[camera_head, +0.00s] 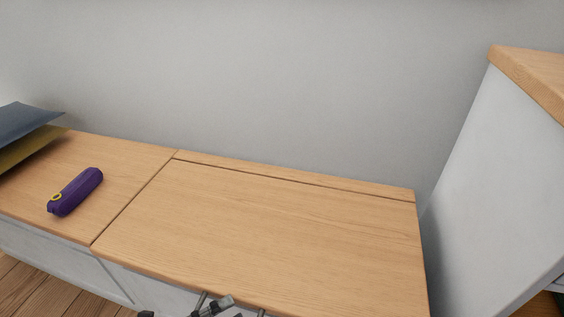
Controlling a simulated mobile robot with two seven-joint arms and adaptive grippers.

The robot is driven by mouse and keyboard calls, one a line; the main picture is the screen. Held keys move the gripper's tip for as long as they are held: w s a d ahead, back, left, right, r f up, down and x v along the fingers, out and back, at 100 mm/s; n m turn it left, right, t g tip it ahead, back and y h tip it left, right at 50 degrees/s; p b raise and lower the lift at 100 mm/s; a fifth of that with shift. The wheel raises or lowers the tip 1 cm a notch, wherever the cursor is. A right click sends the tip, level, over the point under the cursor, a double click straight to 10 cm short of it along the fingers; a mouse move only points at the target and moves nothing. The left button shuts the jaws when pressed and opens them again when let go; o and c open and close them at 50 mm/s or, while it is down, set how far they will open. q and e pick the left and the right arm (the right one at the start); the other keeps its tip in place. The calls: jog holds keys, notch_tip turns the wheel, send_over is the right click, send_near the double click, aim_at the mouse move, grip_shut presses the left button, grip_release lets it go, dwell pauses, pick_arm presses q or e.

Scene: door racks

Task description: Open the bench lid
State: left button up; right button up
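The bench lid (270,228) is a light wood panel in the middle of the head view. It lies flat and closed, with a dark seam along its back edge and another on its left side. Dark and grey gripper parts (213,306) show at the bottom edge of the view, by the front edge of the lid. Most of them are cut off. I cannot tell which arm they belong to, whether they touch the lid, or whether the fingers are open.
A purple umbrella-like object (78,190) lies on the fixed bench top (122,172) left of the lid. Dark blue and yellow flat items (25,122) are at the far left. A white cabinet (495,185) with a wooden top stands close on the right. A grey wall (270,80) is behind.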

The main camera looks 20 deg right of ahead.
pick_arm(q)
grip_shut()
dwell(0.3)
